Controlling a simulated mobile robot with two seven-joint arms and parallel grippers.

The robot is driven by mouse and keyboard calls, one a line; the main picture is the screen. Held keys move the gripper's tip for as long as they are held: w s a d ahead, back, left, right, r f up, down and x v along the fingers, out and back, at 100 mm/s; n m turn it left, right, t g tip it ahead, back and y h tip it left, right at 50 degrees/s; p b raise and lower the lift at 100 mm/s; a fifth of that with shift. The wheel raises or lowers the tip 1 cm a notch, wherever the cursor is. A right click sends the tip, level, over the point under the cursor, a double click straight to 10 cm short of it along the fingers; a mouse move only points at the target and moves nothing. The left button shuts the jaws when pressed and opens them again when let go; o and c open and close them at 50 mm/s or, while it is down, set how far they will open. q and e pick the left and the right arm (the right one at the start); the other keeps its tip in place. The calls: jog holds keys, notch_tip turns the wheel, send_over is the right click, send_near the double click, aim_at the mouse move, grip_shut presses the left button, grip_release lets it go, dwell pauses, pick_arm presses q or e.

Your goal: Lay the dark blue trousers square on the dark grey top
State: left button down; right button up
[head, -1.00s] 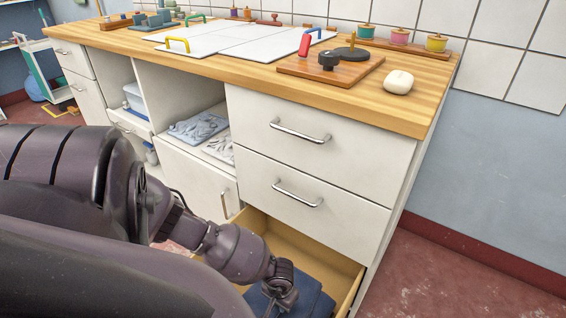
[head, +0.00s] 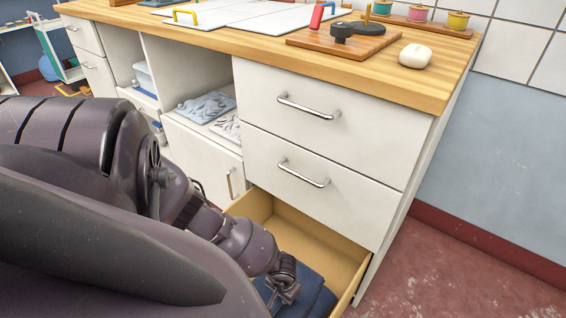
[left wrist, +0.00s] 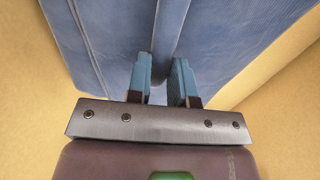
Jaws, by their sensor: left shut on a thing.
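The dark blue trousers (head: 316,301) lie folded in the open bottom drawer (head: 335,243), partly cut off by the lower picture edge. My left gripper (head: 284,293) reaches down into the drawer at the trousers. In the left wrist view the trousers (left wrist: 105,40) fill the upper part, and my left gripper (left wrist: 162,78) has its two blue-padded fingers at their near edge, shut on a fold of the cloth. How deep the grip goes is hidden. No dark grey top shows in either view. My right gripper is not in view.
The wooden worktop (head: 400,84) holds a white rounded object (head: 415,56), a wooden board (head: 310,42) with knobs, and white panels. Two closed drawers with handles (head: 308,107) are above the open one. Red floor (head: 450,262) is clear at the right.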

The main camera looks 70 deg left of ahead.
pick_arm(q)
jog(key=shift+f, duration=0.4)
dwell(0.5)
jog(key=c, duration=0.9)
grip_release()
jog(key=shift+c, duration=0.2)
jog(key=shift+r, duration=0.3)
notch_tip(320, 180, up, 10)
jog(key=p, duration=0.5)
jog(key=shift+r, duration=0.15)
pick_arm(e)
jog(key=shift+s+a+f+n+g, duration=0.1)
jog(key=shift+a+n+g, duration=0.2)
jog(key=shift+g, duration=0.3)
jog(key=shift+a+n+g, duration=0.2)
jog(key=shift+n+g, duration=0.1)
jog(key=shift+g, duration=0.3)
